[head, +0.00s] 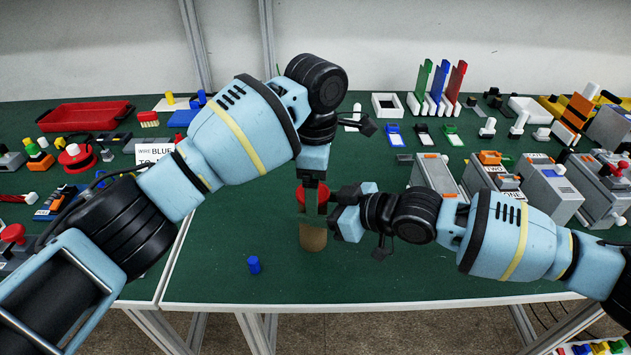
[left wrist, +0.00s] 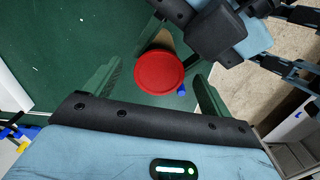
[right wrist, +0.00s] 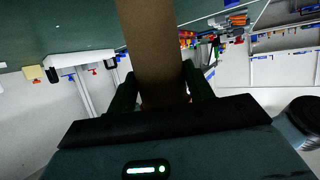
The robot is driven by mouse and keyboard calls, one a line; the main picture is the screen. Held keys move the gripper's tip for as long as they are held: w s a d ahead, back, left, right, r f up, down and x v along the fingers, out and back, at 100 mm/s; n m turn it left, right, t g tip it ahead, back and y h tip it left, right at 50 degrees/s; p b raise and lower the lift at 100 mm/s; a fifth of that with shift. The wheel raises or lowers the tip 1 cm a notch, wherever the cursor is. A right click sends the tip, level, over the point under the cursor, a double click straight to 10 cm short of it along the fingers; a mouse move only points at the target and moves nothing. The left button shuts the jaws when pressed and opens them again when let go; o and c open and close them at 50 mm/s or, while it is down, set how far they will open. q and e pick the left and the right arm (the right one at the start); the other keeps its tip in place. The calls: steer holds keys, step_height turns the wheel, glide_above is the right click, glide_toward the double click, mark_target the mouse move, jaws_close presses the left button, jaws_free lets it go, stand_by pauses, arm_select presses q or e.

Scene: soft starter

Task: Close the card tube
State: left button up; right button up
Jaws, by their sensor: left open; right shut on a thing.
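The brown card tube (head: 313,238) stands roughly upright near the table's front edge; it fills the upper middle of the right wrist view (right wrist: 152,45). My right gripper (head: 335,215) is shut on the tube from the right side. A round red cap (head: 312,194) is at the tube's top; in the left wrist view the cap (left wrist: 160,72) covers most of the tube. Whether it is seated fully cannot be told. My left gripper (left wrist: 160,82) points down over the cap, open, its fingers on either side of it with gaps.
A small blue cylinder (head: 254,264) stands on the green table, left of the tube. A red tray (head: 85,116) and small parts lie at the left. Grey boxes (head: 550,188) and coloured parts crowd the right. The table's front edge is close to the tube.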

arm_select(q)
step_height(320, 180, up, 12)
stand_by(0.6)
arm_select(e)
steer(key=o, duration=1.5)
steer(key=shift+c, duration=0.2)
arm_select(q)
steer(key=shift+w+f, duration=0.1)
steer(key=shift+f, duration=0.45)
arm_select(e)
steer(key=v, duration=0.8)
steer(key=shift+a, duration=0.1)
steer(key=shift+f, duration=0.1)
